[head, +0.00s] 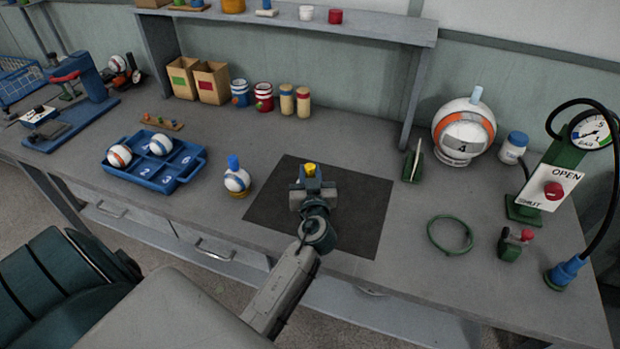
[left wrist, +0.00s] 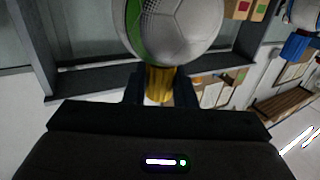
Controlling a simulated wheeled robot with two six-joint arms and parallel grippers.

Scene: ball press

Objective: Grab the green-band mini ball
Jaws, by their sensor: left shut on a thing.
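The green-band mini ball (left wrist: 175,28) is white with a green band and shows large at the top of the left wrist view, just beyond the fingertips. A yellow knob (left wrist: 159,83) joins it and sits between the fingers. My left gripper (left wrist: 160,88) is shut on this knob. In the head view my left gripper (head: 312,183) is above the dark mat (head: 358,205), with the yellow knob (head: 310,169) showing at its tips. The ball itself is mostly hidden there, so I cannot tell whether it touches the mat. My right gripper is out of view.
A blue-topped ball (head: 237,180) stands left of the mat. A blue tray (head: 168,184) with two balls lies farther left. A green ring (head: 436,243), a large orange-band ball (head: 444,141) and a gauge stand (head: 545,180) are on the right. The mat's right part is clear.

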